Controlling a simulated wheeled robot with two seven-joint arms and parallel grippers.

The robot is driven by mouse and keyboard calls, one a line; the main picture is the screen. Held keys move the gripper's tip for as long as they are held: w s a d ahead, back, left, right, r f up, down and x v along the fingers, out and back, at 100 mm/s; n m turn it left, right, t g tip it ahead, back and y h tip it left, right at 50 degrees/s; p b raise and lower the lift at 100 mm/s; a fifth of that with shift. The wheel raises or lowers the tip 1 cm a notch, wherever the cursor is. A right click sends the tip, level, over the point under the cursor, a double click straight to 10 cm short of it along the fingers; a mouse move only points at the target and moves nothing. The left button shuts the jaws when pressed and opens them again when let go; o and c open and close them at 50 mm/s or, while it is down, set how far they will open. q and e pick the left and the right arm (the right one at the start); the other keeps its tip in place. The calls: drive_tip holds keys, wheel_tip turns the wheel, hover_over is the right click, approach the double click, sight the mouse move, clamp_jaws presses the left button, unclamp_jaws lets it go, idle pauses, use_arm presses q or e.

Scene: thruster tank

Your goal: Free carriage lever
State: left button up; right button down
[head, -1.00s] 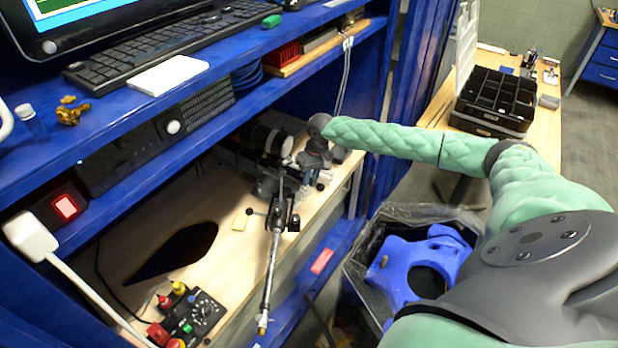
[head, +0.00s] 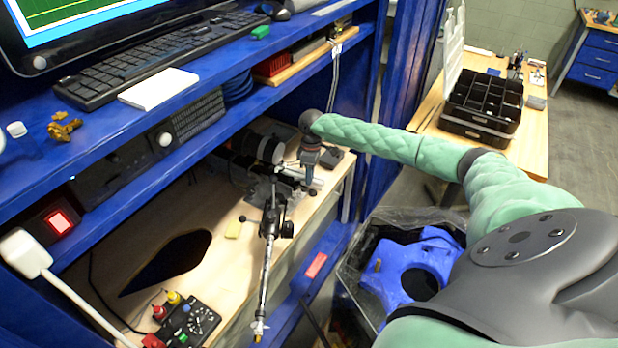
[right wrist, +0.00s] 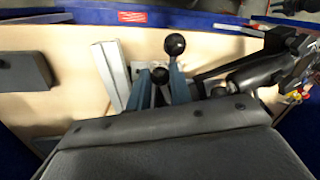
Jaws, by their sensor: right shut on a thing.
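My right gripper (head: 309,183) reaches down onto the bench inside the blue cabinet, beside the dark cylindrical apparatus (head: 258,143). My left gripper is not in view.
A metal rod assembly (head: 267,245) sticks out over the bench front, left of my gripper. A pale metal bar (right wrist: 110,75) lies close to the fingers. The blue shelf (head: 110,185) hangs above. A bin (head: 355,290) with a blue part stands outside.

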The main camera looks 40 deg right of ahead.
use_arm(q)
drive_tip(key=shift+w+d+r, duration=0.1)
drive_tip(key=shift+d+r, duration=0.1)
use_arm(e)
drive_tip(key=shift+w+d+n, duration=0.15)
drive_tip(key=shift+w+n, duration=0.05)
drive_tip(key=shift+n, duration=0.2)
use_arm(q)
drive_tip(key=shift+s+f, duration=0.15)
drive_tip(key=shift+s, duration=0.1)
use_arm(e)
drive_tip(key=c, duration=1.3)
unclamp_jaws()
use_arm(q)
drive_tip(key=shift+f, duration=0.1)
use_arm(e)
drive_tip(key=shift+o, duration=0.2)
drive_tip(key=shift+r, duration=0.15)
